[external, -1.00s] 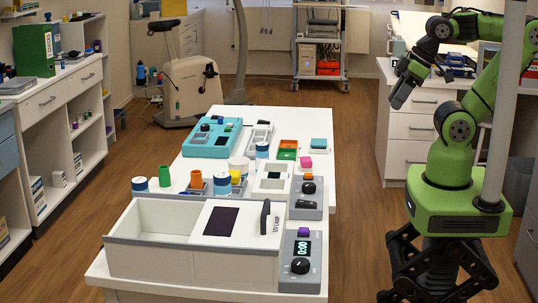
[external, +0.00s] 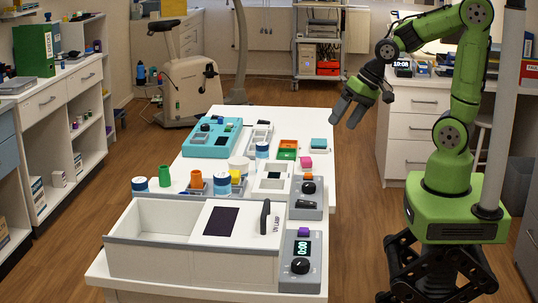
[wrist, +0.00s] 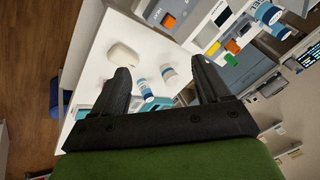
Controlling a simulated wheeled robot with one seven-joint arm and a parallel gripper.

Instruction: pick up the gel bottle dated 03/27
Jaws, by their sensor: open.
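Several white bottles with blue caps or bands stand on the white table (external: 312,128): one at the front left (external: 139,185), one near the middle (external: 222,183) and one farther back (external: 262,151). I cannot read a date on any of them, so I cannot tell which is the 03/27 gel bottle. My gripper (external: 347,113) is open and empty, above and just right of the table's far right edge. In the wrist view, a blue-and-white bottle (wrist: 145,90) and a whitish container (wrist: 169,76) show between the spread fingers, beyond the tips.
A long UV-lamp box (external: 190,255) fills the table's front. Orange (external: 196,178) and green (external: 164,176) containers stand behind it. A teal tray (external: 212,152) lies at the back left, with small coloured boxes to its right.

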